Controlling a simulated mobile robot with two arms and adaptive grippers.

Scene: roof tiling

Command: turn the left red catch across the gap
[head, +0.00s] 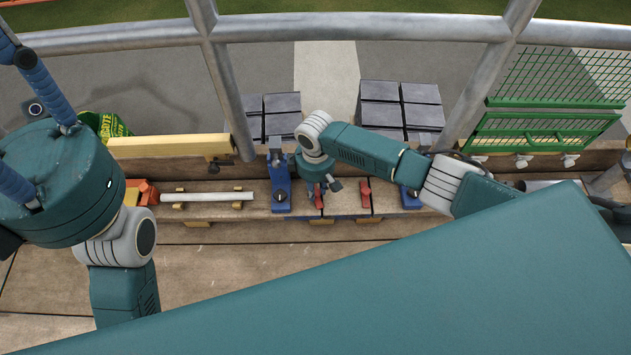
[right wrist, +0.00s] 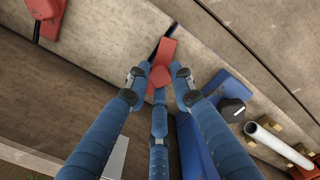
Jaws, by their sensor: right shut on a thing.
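The left red catch (right wrist: 165,50) is between the blue fingers of my right gripper (right wrist: 160,76) in the right wrist view. The fingers are shut on it. A dark gap (right wrist: 175,26) shows at the catch's upper end; the catch lies roughly along its line, and the rest is hidden. In the head view the left catch (head: 319,202) shows partly below my right gripper (head: 322,188). The other red catch (head: 365,196) stands free to its right. My left gripper (head: 38,100) is at the far left, away from the catches; its fingertips do not show clearly.
A blue fixture (head: 280,190) with a black knob stands close left of the left catch. A white tube (head: 222,196) lies on yellow rests farther left. Another blue fixture (head: 410,198) is at the right. Stacked grey tiles (head: 400,104) stand behind the wooden ledge.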

